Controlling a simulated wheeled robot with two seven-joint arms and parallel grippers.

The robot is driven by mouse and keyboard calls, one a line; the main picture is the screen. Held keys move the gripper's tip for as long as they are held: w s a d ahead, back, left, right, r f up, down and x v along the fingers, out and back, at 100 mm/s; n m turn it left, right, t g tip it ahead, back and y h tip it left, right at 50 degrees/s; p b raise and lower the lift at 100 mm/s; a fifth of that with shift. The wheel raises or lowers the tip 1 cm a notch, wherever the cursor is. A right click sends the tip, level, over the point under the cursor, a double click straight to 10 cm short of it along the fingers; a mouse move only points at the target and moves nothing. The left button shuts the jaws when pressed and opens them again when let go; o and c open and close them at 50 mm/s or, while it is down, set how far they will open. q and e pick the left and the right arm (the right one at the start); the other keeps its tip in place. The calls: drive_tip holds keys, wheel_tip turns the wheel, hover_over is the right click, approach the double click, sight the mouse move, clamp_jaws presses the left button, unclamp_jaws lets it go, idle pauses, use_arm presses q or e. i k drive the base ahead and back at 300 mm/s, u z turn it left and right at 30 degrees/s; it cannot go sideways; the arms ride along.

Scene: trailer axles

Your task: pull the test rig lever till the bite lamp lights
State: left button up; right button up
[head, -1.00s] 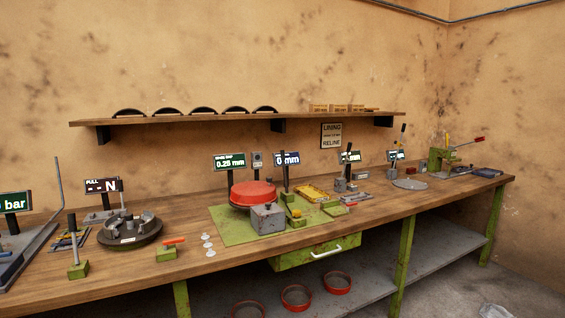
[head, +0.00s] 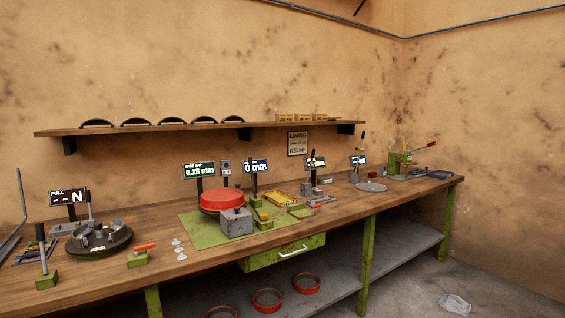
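A round dark rig plate (head: 98,240) with grey brake parts on it stands at the left of the bench. Behind it a display (head: 67,197) reads "PULL" with dashes and "N". To its left a grey upright lever (head: 42,249) rises from a green base (head: 47,280). To its right an orange-red handle (head: 145,247) sits on a green block (head: 138,260). I cannot tell for certain which is the test rig lever. I cannot make out a lit bite lamp. Neither of my grippers is in view.
The wooden bench (head: 100,287) runs to the right. A green mat (head: 200,232) holds a red drum (head: 221,199) and a grey box (head: 236,222). A red-handled press (head: 401,161) stands at the far end. A drawer (head: 285,253) hangs underneath. Crumpled plastic (head: 455,303) lies on the floor.

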sight(250, 161)
drive_tip(key=z, duration=0.8)
drive_tip(key=i, duration=1.5)
drive_tip(key=u, duration=0.55)
drive_tip(key=i, duration=0.55)
drive_tip(key=u, duration=0.55)
